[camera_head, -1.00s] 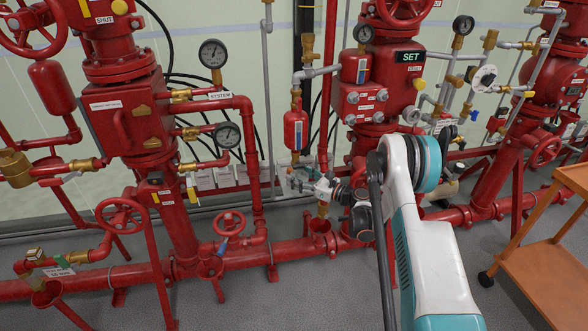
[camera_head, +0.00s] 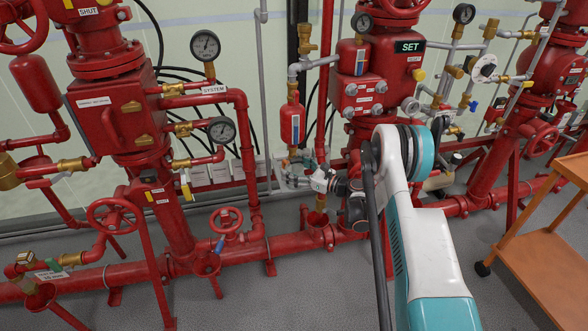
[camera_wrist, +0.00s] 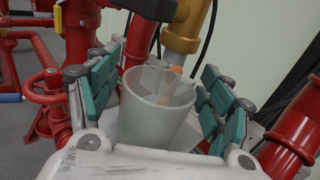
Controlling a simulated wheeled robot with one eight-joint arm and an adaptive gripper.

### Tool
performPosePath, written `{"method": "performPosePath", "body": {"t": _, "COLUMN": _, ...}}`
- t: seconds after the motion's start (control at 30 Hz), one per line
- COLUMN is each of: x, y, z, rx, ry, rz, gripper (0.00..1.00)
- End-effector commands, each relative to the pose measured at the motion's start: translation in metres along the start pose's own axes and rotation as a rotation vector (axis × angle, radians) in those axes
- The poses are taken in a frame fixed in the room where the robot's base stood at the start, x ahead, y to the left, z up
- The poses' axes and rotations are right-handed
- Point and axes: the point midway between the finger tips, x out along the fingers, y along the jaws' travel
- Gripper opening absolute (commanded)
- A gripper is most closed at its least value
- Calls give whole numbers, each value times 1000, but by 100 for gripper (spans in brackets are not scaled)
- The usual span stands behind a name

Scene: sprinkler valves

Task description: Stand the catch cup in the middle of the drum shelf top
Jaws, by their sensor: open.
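A translucent, pale catch cup (camera_wrist: 157,105) stands upright between the teal-padded fingers of my gripper (camera_wrist: 163,100) in the wrist view. The fingers are on both sides of it and open. Whether either pad touches the cup is not clear. Its base is hidden behind the gripper body. In the head view my gripper (camera_head: 328,183) is small, beside the red pipework, and the cup cannot be made out there. I cannot identify the drum shelf in either view.
A red funnel (camera_head: 317,218) sits just below my gripper. Red valve stands and pipes (camera_head: 140,110) crowd the left and back. A brass pipe (camera_wrist: 188,25) rises behind the cup. An orange trolley (camera_head: 540,262) stands at the right. Grey floor is open in front.

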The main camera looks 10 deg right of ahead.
Motion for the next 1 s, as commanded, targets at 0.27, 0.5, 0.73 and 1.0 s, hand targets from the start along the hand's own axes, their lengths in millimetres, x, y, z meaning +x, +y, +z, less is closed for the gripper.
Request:
{"method": "performPosePath", "body": {"t": 0.27, "x": -22, "y": -1, "z": 4, "rx": 0, "ry": 0, "rz": -3, "gripper": 74}}
{"method": "performPosePath", "body": {"t": 0.5, "x": -72, "y": -1, "z": 5, "rx": 0, "ry": 0, "rz": -4, "gripper": 74}}
{"method": "performPosePath", "body": {"t": 0.73, "x": -108, "y": -1, "z": 4, "rx": 0, "ry": 0, "rz": -2, "gripper": 74}}
{"method": "performPosePath", "body": {"t": 1.0, "x": -120, "y": 0, "z": 2, "rx": 0, "ry": 0, "rz": 0, "gripper": 74}}
